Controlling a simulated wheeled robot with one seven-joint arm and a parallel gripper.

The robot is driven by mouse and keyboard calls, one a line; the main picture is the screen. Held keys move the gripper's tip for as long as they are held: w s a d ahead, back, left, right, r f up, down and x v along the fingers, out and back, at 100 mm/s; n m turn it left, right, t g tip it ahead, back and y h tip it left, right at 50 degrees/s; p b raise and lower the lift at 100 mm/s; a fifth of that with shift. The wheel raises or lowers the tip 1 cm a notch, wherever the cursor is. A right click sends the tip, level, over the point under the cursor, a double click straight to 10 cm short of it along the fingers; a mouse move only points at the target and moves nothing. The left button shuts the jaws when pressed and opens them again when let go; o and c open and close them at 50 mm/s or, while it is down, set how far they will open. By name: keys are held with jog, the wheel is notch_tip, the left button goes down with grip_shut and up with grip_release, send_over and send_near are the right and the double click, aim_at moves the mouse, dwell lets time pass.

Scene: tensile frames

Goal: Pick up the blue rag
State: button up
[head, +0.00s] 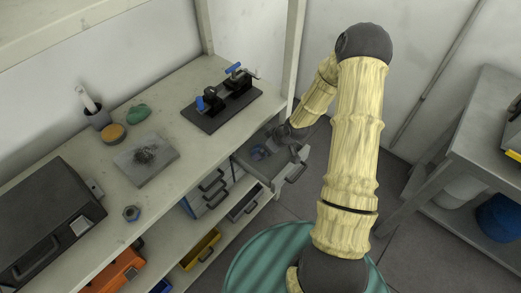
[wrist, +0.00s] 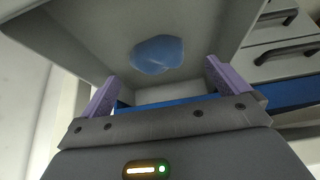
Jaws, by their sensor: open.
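The blue rag (wrist: 157,54) is a small crumpled lump lying on the floor of an open grey drawer (wrist: 70,38) in the wrist view. In the head view a bit of the rag (head: 258,152) shows in the pulled-out drawer (head: 296,174), beside my gripper. My gripper (wrist: 158,80) is open, with purple-grey finger pads apart and nothing between them. The rag lies beyond the fingertips, roughly centred between them, and looks apart from them. In the head view my gripper (head: 280,143) reaches down at the drawer and is partly hidden by the drawer and my arm.
The workbench (head: 190,80) above the drawer holds a black fixture with blue clamps (head: 222,97), a green cloth (head: 138,113), a grey plate (head: 146,160) and a dark box (head: 45,222). More drawers (head: 210,188) sit left of the open one. Another table (head: 485,140) stands right.

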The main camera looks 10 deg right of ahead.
jog(key=shift+f, duration=0.1)
jog(key=x, duration=0.5)
jog(key=shift+w, duration=0.25)
jog(key=shift+d, duration=0.1)
jog(key=c, duration=1)
